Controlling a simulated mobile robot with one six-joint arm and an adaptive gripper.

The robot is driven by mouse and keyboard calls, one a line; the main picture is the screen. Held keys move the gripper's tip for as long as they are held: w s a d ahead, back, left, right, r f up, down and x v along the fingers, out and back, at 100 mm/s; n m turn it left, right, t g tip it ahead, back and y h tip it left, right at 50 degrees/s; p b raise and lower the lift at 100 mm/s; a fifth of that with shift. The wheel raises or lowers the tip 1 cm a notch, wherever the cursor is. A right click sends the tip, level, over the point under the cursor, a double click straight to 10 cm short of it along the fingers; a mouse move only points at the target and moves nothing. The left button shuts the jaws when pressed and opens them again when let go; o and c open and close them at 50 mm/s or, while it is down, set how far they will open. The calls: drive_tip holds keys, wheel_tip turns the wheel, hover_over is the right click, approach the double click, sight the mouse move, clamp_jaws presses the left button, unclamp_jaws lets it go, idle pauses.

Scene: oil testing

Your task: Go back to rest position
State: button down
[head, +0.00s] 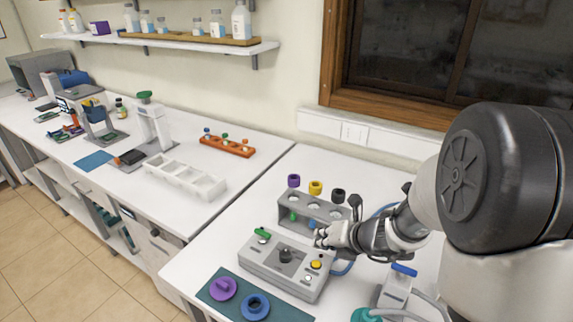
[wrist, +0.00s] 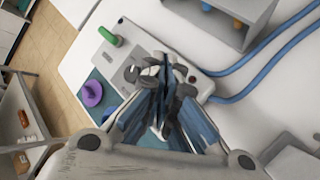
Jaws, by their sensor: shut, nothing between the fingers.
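My gripper (head: 326,237) is above the right rear part of the grey control box (head: 256,268), beside the grey rack. Its fingers are together with nothing between them. In the wrist view my gripper (wrist: 163,95) covers much of the control box (wrist: 113,58). The box has a green lever (head: 262,234), a dark knob (head: 286,255) and a yellow button (head: 316,264). I cannot tell from these views how far the fingertips are above the box.
The grey rack (head: 290,220) with purple, yellow and black caps stands behind the box. A teal mat (head: 219,297) with purple and blue round parts lies in front. Blue hoses (wrist: 262,75) run beside the box. A blue-topped device (head: 396,288) stands at right.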

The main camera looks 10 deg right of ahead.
drive_tip(key=s+a+r+n+g, duration=0.1)
drive_tip(key=s+a+r+n, duration=0.3)
drive_tip(key=n, duration=0.3)
drive_tip(key=s+a+r+n+g+y, duration=0.1)
drive_tip(key=s+a+r+n, duration=0.1)
drive_tip(key=s+r+n, duration=0.35)
drive_tip(key=s+a+r+n+g, duration=0.1)
drive_tip(key=s+a+r+n, duration=0.15)
drive_tip(key=s+n, duration=0.45)
drive_tip(key=s+d+r+n+h, duration=0.1)
drive_tip(key=s+d+n+h, duration=0.1)
drive_tip(key=s+n, duration=0.3)
drive_tip(key=s+d+r+n+h, duration=0.1)
drive_tip(key=s+d+n+h, duration=0.2)
drive_tip(key=n, duration=1.1)
drive_tip(key=s+d, duration=0.2)
drive_tip(key=s, duration=0.1)
drive_tip(key=shift+s+d+h, duration=0.25)
drive_tip(key=shift+d+h, duration=0.05)
drive_tip(key=shift+n, duration=0.25)
